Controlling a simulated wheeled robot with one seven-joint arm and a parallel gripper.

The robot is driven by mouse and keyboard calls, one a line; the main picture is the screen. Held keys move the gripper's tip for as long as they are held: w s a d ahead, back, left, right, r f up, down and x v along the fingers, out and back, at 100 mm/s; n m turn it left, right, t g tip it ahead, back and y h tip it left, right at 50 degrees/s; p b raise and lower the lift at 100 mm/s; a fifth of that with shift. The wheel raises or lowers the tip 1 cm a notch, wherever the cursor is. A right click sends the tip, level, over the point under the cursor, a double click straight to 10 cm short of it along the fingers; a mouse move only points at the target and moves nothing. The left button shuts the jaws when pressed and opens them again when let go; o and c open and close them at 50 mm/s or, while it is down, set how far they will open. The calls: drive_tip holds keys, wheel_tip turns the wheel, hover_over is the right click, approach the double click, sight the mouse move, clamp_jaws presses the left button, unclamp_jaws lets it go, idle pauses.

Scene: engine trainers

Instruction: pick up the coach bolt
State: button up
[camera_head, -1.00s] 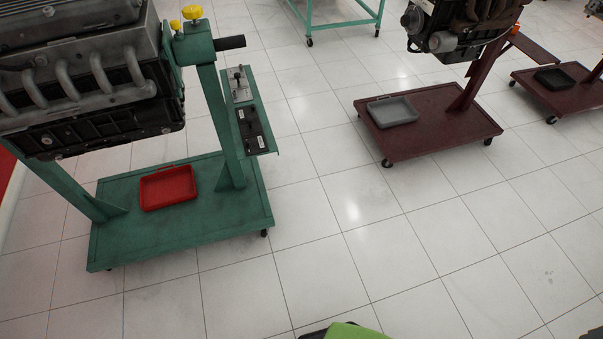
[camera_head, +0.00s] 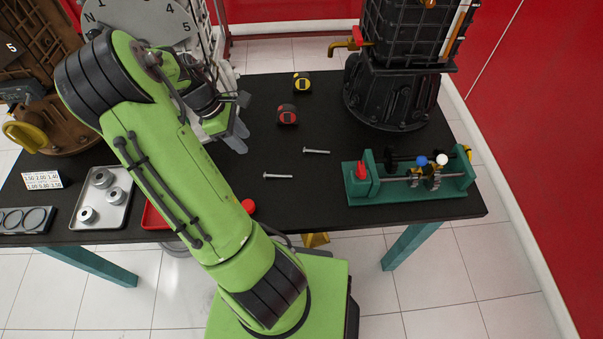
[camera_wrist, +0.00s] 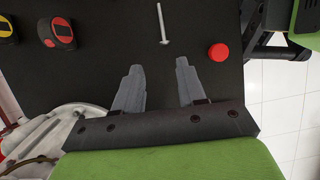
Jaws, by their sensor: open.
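Two small silvery bolts lie flat on the black tabletop in the head view: a nearer bolt (camera_head: 278,176) and a farther bolt (camera_head: 316,151). They look much alike, and I cannot tell which is the coach bolt. My gripper (camera_head: 241,137) is left of both, above the table. In the wrist view my gripper (camera_wrist: 160,65) is open and empty. A bolt (camera_wrist: 162,22), apparently the nearer one, lies just beyond the fingertips, in line with the gap, its head toward my gripper.
The black table (camera_head: 330,205) also holds a red tape measure (camera_head: 287,115), a yellow tape measure (camera_head: 302,84), a green fixture (camera_head: 408,182), a black engine block (camera_head: 395,85) and a grey tray (camera_head: 104,198). A red round piece (camera_wrist: 218,52) is close right of my gripper in the wrist view.

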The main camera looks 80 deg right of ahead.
sight(271, 175)
drive_tip(key=b+x, duration=0.1)
drive_tip(key=x, duration=0.4)
drive_tip(key=b+x, duration=0.2)
drive_tip(key=x, duration=0.3)
drive_tip(key=b+x, duration=0.1)
drive_tip(key=x, duration=0.4)
drive_tip(key=shift+w+a+f+b, duration=0.1)
drive_tip(key=shift+a+f+b, duration=0.2)
drive_tip(key=shift+f+b, duration=0.05)
drive_tip(key=shift+c, duration=0.3)
drive_tip(key=shift+r, duration=0.1)
clamp_jaws()
